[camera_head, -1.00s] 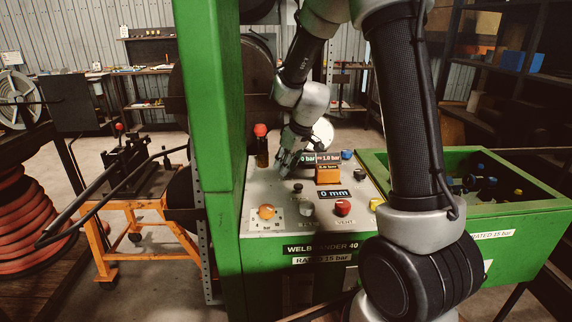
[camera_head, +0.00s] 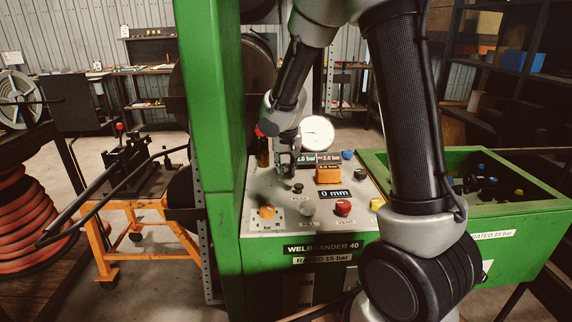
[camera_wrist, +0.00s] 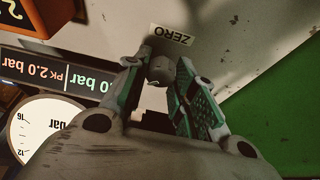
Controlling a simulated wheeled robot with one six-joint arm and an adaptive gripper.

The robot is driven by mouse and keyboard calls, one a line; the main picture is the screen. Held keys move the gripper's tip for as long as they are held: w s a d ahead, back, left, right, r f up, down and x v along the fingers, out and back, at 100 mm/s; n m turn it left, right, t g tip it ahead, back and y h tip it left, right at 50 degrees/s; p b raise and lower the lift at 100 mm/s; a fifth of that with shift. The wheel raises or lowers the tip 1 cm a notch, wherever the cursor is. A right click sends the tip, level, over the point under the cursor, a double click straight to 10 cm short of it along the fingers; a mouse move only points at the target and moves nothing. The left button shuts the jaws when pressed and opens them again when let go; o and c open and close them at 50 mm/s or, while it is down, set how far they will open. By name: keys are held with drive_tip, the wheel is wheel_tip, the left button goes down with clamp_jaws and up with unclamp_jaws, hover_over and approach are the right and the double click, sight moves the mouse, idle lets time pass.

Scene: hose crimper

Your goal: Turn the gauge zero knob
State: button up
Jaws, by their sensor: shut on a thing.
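The gauge zero knob (camera_wrist: 161,70) is a small grey round knob beside the upside-down ZERO label (camera_wrist: 172,35) in the wrist view. My gripper (camera_wrist: 158,76) has its green-padded fingers on either side of the knob and is shut on it. In the head view my gripper (camera_head: 285,168) points down at the back left of the grey control panel (camera_head: 272,222). It hides the knob there. The round white gauge (camera_head: 317,133) stands behind the panel, and part of its dial (camera_wrist: 50,128) shows at the lower left of the wrist view.
An orange box (camera_head: 328,174) and small displays (camera_head: 322,158) stand right of my gripper. Orange (camera_head: 267,211), grey (camera_head: 307,208), red (camera_head: 343,208) and yellow (camera_head: 377,204) controls line the panel's front. A green post (camera_head: 208,130) rises close on the left.

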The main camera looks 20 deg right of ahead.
drive_tip(key=shift+f+m+h, duration=0.1)
drive_tip(key=shift+m+h, duration=0.3)
drive_tip(key=shift+m, duration=0.7)
drive_tip(key=o, duration=0.7)
drive_tip(key=shift+o, duration=0.2)
